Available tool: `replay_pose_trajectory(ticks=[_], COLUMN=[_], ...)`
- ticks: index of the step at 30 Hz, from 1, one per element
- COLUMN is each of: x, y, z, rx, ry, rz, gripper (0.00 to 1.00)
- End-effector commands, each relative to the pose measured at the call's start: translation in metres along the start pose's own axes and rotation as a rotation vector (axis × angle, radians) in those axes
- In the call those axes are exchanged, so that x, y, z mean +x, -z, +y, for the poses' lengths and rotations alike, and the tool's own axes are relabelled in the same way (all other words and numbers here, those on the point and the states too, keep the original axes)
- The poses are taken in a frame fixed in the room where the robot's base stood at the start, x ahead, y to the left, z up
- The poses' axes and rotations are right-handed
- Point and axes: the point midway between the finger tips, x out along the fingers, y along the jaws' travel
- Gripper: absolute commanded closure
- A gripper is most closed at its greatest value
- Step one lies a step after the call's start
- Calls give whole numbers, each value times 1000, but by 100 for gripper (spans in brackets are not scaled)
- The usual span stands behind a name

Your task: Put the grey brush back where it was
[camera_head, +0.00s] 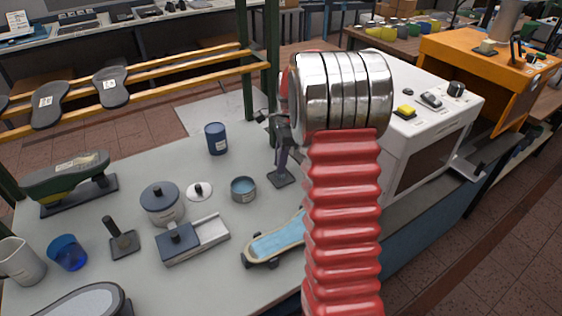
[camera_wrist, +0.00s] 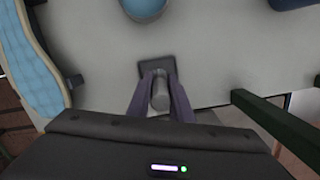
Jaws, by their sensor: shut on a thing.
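My gripper (camera_head: 282,165) is at the middle of the table, left of the red ribbed arm cover. In the wrist view its two purple-grey fingers (camera_wrist: 160,98) close on the upright grey handle of a brush-like piece with a dark square base (camera_wrist: 155,66). I take this to be the grey brush. Its dark base also shows in the head view (camera_head: 281,179), below the fingers. It looks upright, at or just above the tabletop; I cannot tell if it touches. The fingers hide part of the handle.
A blue-filled pot (camera_head: 243,189) stands left of the gripper, with a dark blue can (camera_head: 217,139) behind. A blue-topped board on wheels (camera_head: 272,241) lies in front. A similar dark-handled piece (camera_head: 122,240) stands further left. A white machine (camera_head: 427,135) is right. A green post (camera_wrist: 262,108) shows close by.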

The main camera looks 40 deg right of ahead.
Motion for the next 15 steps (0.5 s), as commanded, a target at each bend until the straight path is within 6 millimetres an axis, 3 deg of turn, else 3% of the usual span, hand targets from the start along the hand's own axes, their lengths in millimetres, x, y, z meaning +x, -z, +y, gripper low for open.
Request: replay_pose_trajectory(ticks=[8,9,15], x=[1,2,1], y=[0,0,0], z=[0,0,0], rx=[-1,-1,-1], ry=[0,0,0], rz=[0,0,0], gripper=[100,79,65])
